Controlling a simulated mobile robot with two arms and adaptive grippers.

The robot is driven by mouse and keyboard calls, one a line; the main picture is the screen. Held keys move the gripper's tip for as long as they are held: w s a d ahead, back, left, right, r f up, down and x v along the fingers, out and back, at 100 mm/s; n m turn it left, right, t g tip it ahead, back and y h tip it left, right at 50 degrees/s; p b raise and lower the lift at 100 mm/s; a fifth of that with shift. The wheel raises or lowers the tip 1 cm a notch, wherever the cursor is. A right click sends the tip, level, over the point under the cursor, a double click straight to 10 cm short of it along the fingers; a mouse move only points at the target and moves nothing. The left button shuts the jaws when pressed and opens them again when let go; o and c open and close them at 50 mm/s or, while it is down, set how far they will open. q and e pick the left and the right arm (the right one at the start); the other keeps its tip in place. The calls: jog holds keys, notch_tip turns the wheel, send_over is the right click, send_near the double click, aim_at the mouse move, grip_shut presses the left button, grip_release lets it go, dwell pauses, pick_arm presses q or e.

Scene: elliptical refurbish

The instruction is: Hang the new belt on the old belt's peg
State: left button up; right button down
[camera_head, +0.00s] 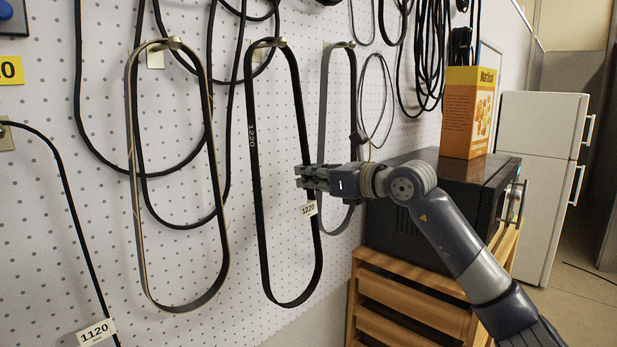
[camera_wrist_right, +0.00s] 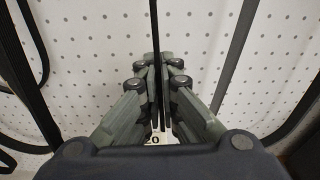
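A black belt (camera_head: 254,165) marked 1220, with a white 1220 tag (camera_head: 309,208), hangs in a long loop from a brass peg (camera_head: 282,42). A worn belt (camera_head: 220,220) with frayed tan edges hangs to its left on another peg (camera_head: 175,43). My right gripper (camera_head: 303,177) is at the black belt's right strand, just above the tag, with its fingers closed around it. In the right wrist view the fingers (camera_wrist_right: 160,68) pinch the dark strand (camera_wrist_right: 155,30), and part of the tag shows below. My left gripper is not in view.
A grey belt (camera_head: 324,100) hangs just behind my right gripper. Other thin belts and cables (camera_head: 430,50) hang on the white pegboard (camera_head: 60,200). A black appliance (camera_head: 440,205) with an orange box (camera_head: 468,115) stands on a wooden drawer unit (camera_head: 400,300); a white fridge (camera_head: 535,170) is beyond.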

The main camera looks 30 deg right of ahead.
jog(key=shift+f, duration=0.1)
dwell(0.3)
jog(key=c, duration=1.7)
grip_release()
jog(key=shift+v, duration=5.95)
